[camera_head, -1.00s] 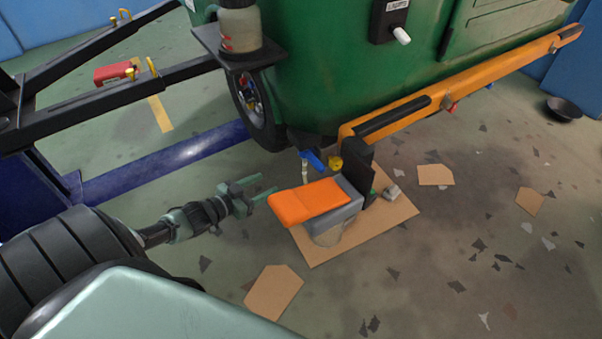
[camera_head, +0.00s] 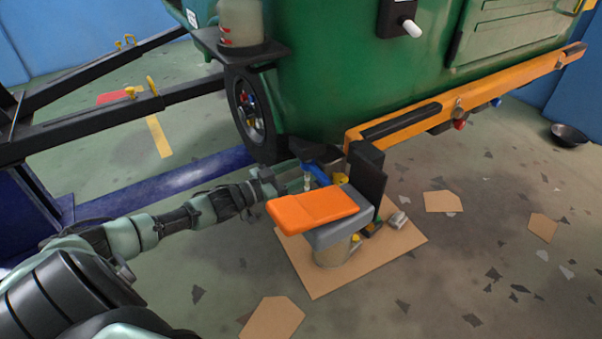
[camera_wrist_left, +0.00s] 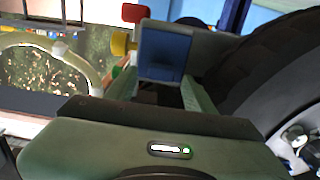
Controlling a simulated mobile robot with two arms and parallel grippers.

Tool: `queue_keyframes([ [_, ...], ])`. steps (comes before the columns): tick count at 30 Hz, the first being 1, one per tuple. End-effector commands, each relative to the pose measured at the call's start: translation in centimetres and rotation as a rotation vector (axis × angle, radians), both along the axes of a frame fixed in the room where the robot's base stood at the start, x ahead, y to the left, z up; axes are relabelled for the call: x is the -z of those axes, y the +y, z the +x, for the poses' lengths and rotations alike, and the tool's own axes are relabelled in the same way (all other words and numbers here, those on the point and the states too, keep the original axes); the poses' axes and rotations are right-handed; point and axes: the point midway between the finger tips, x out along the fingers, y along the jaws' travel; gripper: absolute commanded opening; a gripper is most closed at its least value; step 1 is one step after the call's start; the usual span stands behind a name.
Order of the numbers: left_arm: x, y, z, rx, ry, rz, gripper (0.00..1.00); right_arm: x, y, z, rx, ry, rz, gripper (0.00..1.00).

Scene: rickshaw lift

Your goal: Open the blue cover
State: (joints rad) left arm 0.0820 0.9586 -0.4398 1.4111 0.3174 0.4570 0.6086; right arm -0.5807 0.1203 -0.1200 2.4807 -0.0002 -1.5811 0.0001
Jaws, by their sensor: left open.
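The blue cover (camera_head: 319,173) hangs by the lower front of the green vehicle body, just behind the orange seat. In the left wrist view the blue cover (camera_wrist_left: 165,52) is a square blue panel straight ahead. My left gripper (camera_head: 303,184) is open, with its fingertips close to the cover. In the left wrist view the fingers of my left gripper (camera_wrist_left: 163,86) reach towards the panel from both sides. I cannot tell whether they touch it. The orange seat partly hides the area below the fingertips. My right gripper is not in view.
The orange-topped stool (camera_head: 315,208) stands on a cardboard sheet (camera_head: 397,245) close to my left gripper. The orange bumper bar (camera_head: 500,85) and wheel (camera_head: 250,115) are nearby. In the wrist view, yellow (camera_wrist_left: 120,43) and red (camera_wrist_left: 135,13) knobs sit left of the cover.

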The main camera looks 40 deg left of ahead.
Motion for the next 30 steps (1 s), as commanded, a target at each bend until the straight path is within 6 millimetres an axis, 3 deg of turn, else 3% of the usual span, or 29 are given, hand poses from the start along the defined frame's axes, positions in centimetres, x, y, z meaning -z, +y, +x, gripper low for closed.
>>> queue_keyframes([
  [8,0.04,-0.08,0.21,-0.001,0.002,0.001,0.54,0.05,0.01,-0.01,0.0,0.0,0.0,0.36],
  [14,0.04,-0.06,0.19,-0.001,0.002,0.001,0.04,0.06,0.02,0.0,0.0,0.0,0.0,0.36],
  [15,0.05,-0.06,0.19,-0.001,0.002,0.001,0.0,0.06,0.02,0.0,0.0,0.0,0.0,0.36],
  [30,0.06,-0.06,0.17,-0.001,0.001,0.002,0.0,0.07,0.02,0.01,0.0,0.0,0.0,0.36],
])
